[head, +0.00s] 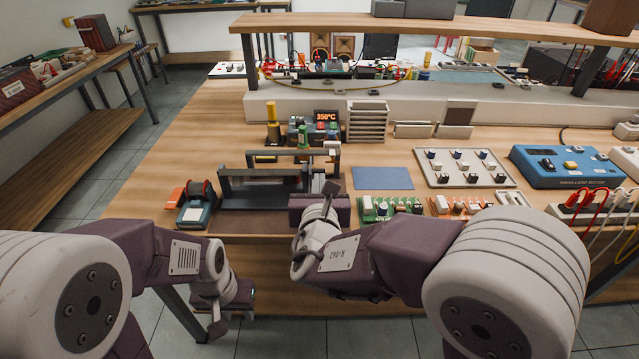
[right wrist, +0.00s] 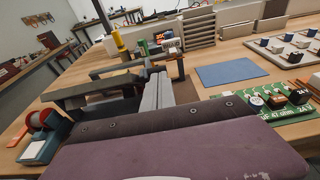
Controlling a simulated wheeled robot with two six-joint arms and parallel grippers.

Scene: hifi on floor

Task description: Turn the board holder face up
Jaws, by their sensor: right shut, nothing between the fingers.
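The board holder (head: 262,173) is a dark frame with long bars and end posts, standing on a brown mat (head: 250,222) at the left front of the bench. It also shows in the right wrist view (right wrist: 97,92), partly hidden by my fingers. I cannot tell which face is up. My right gripper (head: 331,188) is shut and empty at the holder's right end; its grey fingers show in the right wrist view (right wrist: 157,92). I cannot tell whether they touch the frame. My left gripper (head: 216,329) hangs low before the bench's front edge, its fingers unclear.
A red-and-blue spool stand (head: 196,207) is left of the holder. A blue mat (head: 382,178) and green circuit board (head: 390,207) lie to its right. Behind are a soldering station (head: 325,130) and yellow-topped bottle (head: 272,125). A shelf (head: 430,27) spans the back.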

